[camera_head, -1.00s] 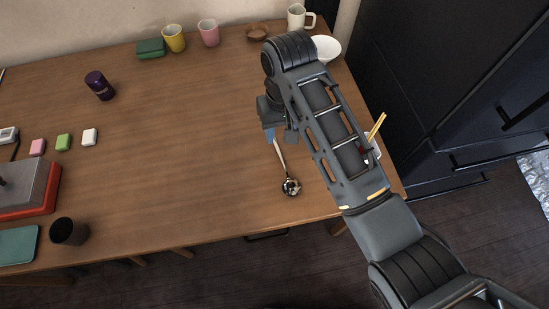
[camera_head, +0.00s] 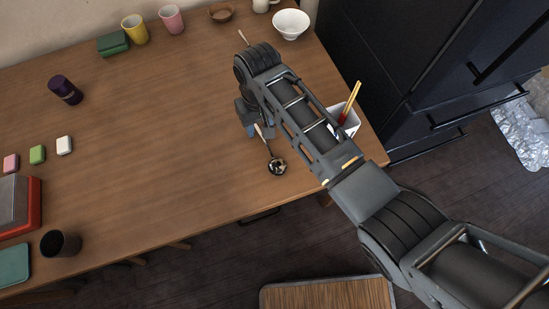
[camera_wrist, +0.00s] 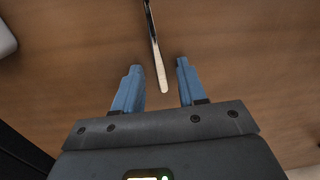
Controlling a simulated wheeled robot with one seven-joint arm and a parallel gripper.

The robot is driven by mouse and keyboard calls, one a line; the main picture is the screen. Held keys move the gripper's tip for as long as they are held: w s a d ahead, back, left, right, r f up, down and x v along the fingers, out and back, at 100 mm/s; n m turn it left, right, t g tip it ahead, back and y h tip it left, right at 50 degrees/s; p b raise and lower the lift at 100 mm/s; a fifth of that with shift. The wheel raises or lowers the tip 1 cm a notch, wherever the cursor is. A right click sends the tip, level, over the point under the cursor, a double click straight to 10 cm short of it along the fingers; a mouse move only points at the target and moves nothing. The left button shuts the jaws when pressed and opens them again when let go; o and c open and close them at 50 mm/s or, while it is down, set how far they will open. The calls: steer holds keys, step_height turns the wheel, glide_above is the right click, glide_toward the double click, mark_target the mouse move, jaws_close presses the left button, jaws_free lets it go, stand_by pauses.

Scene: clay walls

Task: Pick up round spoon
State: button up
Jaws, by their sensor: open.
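The round spoon (camera_head: 277,166) lies on the wooden table (camera_head: 165,135), its shiny round bowl toward the front edge. Its handle runs up to my gripper (camera_head: 251,131), which hangs over the table by the handle's pale end. In the wrist view the handle (camera_wrist: 153,35) comes down from the top edge, and its tip lies between the two blue fingers of my gripper (camera_wrist: 159,67). The fingers are apart, with a gap on both sides of the handle. The spoon's bowl is outside the wrist view. I cannot tell the exact height of the fingers above the table.
A white holder (camera_head: 346,121) with yellow sticks stands right of my arm. A white bowl (camera_head: 291,24) and a brown bowl (camera_head: 221,13) stand at the back. A thin utensil (camera_head: 243,38) shows behind my arm. A dark cup (camera_head: 60,244) is at front left. The table's middle is clear.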

steer(key=shift+f, duration=0.1)
steer(key=shift+c, duration=0.5)
jaws_close()
